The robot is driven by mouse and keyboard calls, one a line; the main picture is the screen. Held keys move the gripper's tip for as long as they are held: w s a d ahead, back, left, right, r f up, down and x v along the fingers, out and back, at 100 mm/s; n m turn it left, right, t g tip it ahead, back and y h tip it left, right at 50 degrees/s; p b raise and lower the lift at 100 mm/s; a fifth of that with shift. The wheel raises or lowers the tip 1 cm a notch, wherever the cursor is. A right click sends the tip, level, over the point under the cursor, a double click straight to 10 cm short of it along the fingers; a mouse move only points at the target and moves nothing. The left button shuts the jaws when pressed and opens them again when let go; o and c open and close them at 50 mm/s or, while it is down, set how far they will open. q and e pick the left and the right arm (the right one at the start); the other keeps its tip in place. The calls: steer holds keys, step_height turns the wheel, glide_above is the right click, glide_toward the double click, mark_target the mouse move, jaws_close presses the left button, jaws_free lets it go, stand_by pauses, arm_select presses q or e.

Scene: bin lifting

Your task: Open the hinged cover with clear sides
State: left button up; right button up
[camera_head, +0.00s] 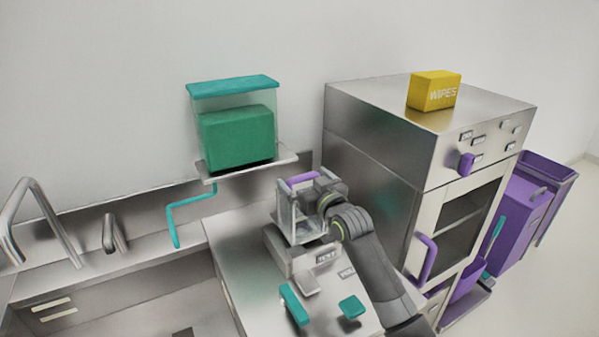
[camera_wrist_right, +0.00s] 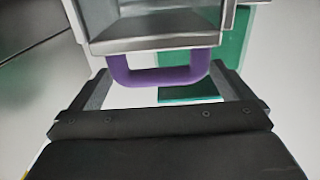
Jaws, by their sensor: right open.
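The hinged cover with clear sides (camera_head: 291,222) is a small pale-framed box with a purple handle (camera_head: 301,179) at its top. It sits on a grey device on the steel counter and looks shut. My right gripper (camera_head: 322,187) is at the cover's upper right, and my wrist hides part of the cover. In the right wrist view, my right gripper (camera_wrist_right: 162,88) is open, with the purple U-shaped handle (camera_wrist_right: 160,76) between its two fingers. A gap shows on each side of the handle. The cover's frame (camera_wrist_right: 150,44) is just beyond it. My left gripper is out of view.
A wall shelf (camera_head: 276,158) with a green-filled clear bin (camera_head: 237,137) is behind. A steel oven cabinet (camera_head: 375,140) with a yellow wipes box (camera_head: 434,91) stands right. Teal parts (camera_head: 352,307) are at the counter's front. A sink and faucet (camera_head: 40,220) are left.

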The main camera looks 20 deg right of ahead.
mark_target(297, 185)
steer(key=shift+w+a, duration=0.15)
steer(key=shift+w, duration=0.65)
steer(key=shift+w+a, duration=0.1)
steer(key=shift+w, duration=0.7)
steer(key=c, duration=1.1)
steer(key=shift+w+a+r+g+p, duration=0.1)
steer(key=shift+w+r+g+p, duration=0.3)
steer(key=shift+p, duration=0.45)
steer(key=shift+w+a+r+g+h+p, duration=0.2)
steer(key=shift+w+g, duration=0.6)
steer(key=shift+w, duration=1)
steer(key=shift+w+a+r+g+h+p, duration=0.1)
steer(key=shift+w+a+r+g+p, duration=0.2)
steer(key=shift+w+g, duration=1)
steer(key=shift+w+a+r+g+h+p, duration=0.1)
steer(key=shift+w+a+r+g+p, duration=0.15)
steer(key=shift+w, duration=2.05)
steer(key=shift+f, duration=0.1)
